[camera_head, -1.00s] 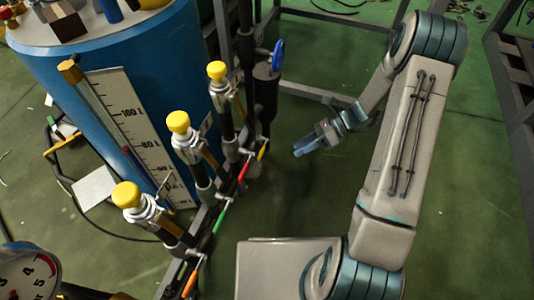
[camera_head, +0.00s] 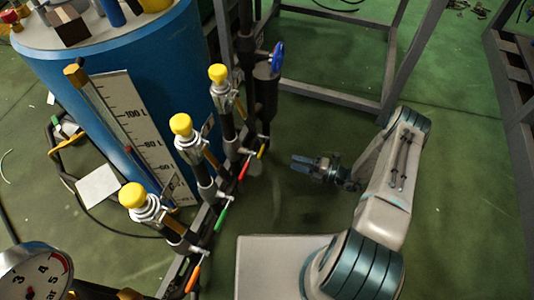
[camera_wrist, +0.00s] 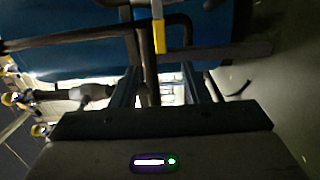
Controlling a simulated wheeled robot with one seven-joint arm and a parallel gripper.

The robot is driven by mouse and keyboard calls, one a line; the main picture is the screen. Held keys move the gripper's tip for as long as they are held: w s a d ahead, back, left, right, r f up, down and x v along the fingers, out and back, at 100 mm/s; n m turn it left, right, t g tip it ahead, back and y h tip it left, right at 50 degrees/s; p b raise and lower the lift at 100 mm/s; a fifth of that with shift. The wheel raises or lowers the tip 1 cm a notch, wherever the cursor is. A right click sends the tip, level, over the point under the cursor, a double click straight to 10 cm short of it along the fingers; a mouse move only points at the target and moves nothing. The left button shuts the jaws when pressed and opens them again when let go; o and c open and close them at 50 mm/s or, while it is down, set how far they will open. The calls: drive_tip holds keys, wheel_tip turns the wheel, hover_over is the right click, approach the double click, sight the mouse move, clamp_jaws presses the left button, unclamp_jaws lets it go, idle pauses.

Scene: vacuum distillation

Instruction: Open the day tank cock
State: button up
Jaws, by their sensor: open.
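The blue day tank (camera_head: 150,75) with a litre scale (camera_head: 138,128) stands at the upper left in the head view. I cannot tell for sure which lever is the day tank cock. My gripper (camera_head: 298,163) is open and empty, a short way right of the yellow lever, pointing left at the pipes. In the wrist view the yellow lever (camera_wrist: 159,36) hangs ahead, between the lines of my fingers (camera_wrist: 160,78).
Yellow-capped valves (camera_head: 181,125) top the pipes. A dark metal frame (camera_head: 335,92) stands behind my arm. A pressure gauge (camera_head: 38,278) is at the lower left. The green floor around my gripper is clear.

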sight(262, 152)
drive_tip(key=b+x, duration=0.2)
drive_tip(key=x, duration=1)
drive_tip(key=shift+a+b, duration=0.3)
drive_tip(key=shift+a, duration=0.05)
drive_tip(key=shift+w, duration=0.1)
clamp_jaws()
